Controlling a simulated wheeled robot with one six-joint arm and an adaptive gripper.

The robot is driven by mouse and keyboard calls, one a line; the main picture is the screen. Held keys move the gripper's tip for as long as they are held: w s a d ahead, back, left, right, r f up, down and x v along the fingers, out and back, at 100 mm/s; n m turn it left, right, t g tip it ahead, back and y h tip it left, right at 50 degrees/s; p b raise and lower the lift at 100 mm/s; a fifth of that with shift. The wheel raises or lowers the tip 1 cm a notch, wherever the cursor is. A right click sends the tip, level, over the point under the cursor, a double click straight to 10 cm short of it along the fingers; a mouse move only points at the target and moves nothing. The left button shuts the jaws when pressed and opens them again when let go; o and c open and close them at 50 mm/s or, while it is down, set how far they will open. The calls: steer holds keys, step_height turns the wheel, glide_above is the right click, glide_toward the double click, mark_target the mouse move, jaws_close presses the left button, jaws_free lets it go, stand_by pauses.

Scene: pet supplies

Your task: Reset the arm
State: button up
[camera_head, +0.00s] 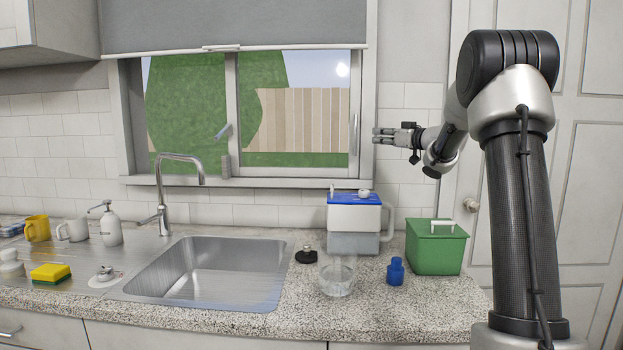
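My arm (516,200) rises at the right of the view and bends over at the top. My gripper (376,136) is held up in front of the window's right edge, well above the counter, and points left. Its two fingers show a small gap between them, with nothing held there. It touches none of the things on the counter.
Below my gripper stand a blue-lidded pitcher (353,221), a green box (435,248), a small blue bottle (396,271) and a glass bowl (337,281). Left are the sink (213,268), faucet (162,190) and soap dispenser (110,226). The air around the gripper is free.

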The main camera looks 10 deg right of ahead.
steer(key=s+a+m+g+h, duration=0.1)
steer(key=s+m+g+h, duration=0.6)
steer(key=s, duration=1.2)
steer(key=s+a+f+n+g, duration=0.1)
steer(key=s+a+f+g, duration=0.1)
steer(key=s+f, duration=0.4)
steer(key=s+a+f+n+g, duration=0.1)
steer(key=s+a+f, duration=0.4)
steer(key=s, duration=1)
steer(key=s+a+f+g, duration=0.2)
steer(key=s+a+f, duration=0.1)
steer(key=s+f, duration=0.4)
steer(key=s, duration=0.3)
steer(key=shift+s+a+f+n+g+y, duration=0.25)
steer(key=shift+s+a+n+g+y, duration=0.05)
steer(key=shift+s+n, duration=0.1)
